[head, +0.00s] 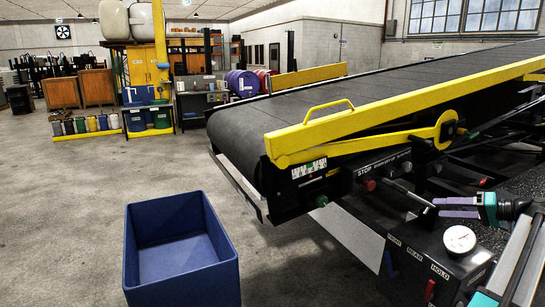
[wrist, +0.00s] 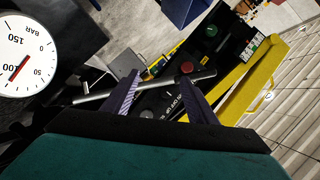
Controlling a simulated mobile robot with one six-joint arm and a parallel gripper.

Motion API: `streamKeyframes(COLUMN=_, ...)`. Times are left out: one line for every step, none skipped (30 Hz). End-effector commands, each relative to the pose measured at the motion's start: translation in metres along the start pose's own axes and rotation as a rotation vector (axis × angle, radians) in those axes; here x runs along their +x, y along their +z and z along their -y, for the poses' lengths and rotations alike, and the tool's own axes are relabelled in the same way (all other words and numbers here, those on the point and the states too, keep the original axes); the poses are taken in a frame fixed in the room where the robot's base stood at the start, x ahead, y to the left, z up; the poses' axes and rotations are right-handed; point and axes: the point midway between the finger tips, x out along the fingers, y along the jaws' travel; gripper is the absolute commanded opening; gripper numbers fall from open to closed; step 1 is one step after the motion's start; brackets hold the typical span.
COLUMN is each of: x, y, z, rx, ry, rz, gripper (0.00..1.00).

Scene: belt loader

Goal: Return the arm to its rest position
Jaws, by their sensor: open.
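My gripper (head: 437,207) is at the right of the head view, with purple fingers and a teal body, beside the belt loader's control panel. Its fingers point left. In the wrist view my gripper (wrist: 160,82) has its two fingers spread apart. A grey lever rod (wrist: 105,95) crosses the wrist view near the fingertips; I cannot tell whether they touch it. The lever (head: 405,192) also shows in the head view, left of the fingertips. No held object is visible.
The belt loader (head: 350,90) with its yellow rail (head: 370,118) fills the right side. A control box (head: 440,262) with a white gauge (head: 459,239) stands below my gripper. An empty blue bin (head: 180,290) stands on the floor. Open floor lies to the left.

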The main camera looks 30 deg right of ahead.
Motion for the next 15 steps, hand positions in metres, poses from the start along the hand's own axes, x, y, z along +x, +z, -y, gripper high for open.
streamKeyframes(x=0.015, y=0.007, z=-0.003, rx=0.012, ry=0.0, rz=0.015, gripper=0.53)
streamKeyframes(x=0.024, y=0.012, z=-0.005, rx=0.02, ry=0.001, rz=0.024, gripper=0.53)
streamKeyframes(x=0.037, y=0.018, z=-0.009, rx=0.032, ry=0.004, rz=0.04, gripper=0.53)
streamKeyframes(x=0.046, y=0.023, z=-0.011, rx=0.04, ry=0.006, rz=0.05, gripper=0.53)
streamKeyframes(x=0.059, y=0.03, z=-0.013, rx=0.05, ry=0.008, rz=0.065, gripper=0.53)
streamKeyframes(x=0.075, y=0.039, z=-0.017, rx=0.064, ry=0.013, rz=0.084, gripper=0.53)
streamKeyframes(x=0.088, y=0.046, z=-0.02, rx=0.075, ry=0.016, rz=0.099, gripper=0.53)
streamKeyframes(x=0.101, y=0.054, z=-0.022, rx=0.086, ry=0.021, rz=0.115, gripper=0.53)
streamKeyframes(x=0.117, y=0.065, z=-0.026, rx=0.101, ry=0.026, rz=0.136, gripper=0.53)
streamKeyframes(x=0.13, y=0.073, z=-0.028, rx=0.11, ry=0.031, rz=0.153, gripper=0.53)
streamKeyframes(x=0.142, y=0.081, z=-0.03, rx=0.12, ry=0.036, rz=0.169, gripper=0.53)
streamKeyframes(x=0.158, y=0.093, z=-0.033, rx=0.133, ry=0.043, rz=0.191, gripper=0.53)
streamKeyframes(x=0.17, y=0.102, z=-0.035, rx=0.143, ry=0.049, rz=0.207, gripper=0.53)
streamKeyframes(x=0.182, y=0.111, z=-0.037, rx=0.152, ry=0.055, rz=0.224, gripper=0.53)
streamKeyframes(x=0.198, y=0.123, z=-0.039, rx=0.163, ry=0.062, rz=0.247, gripper=0.53)
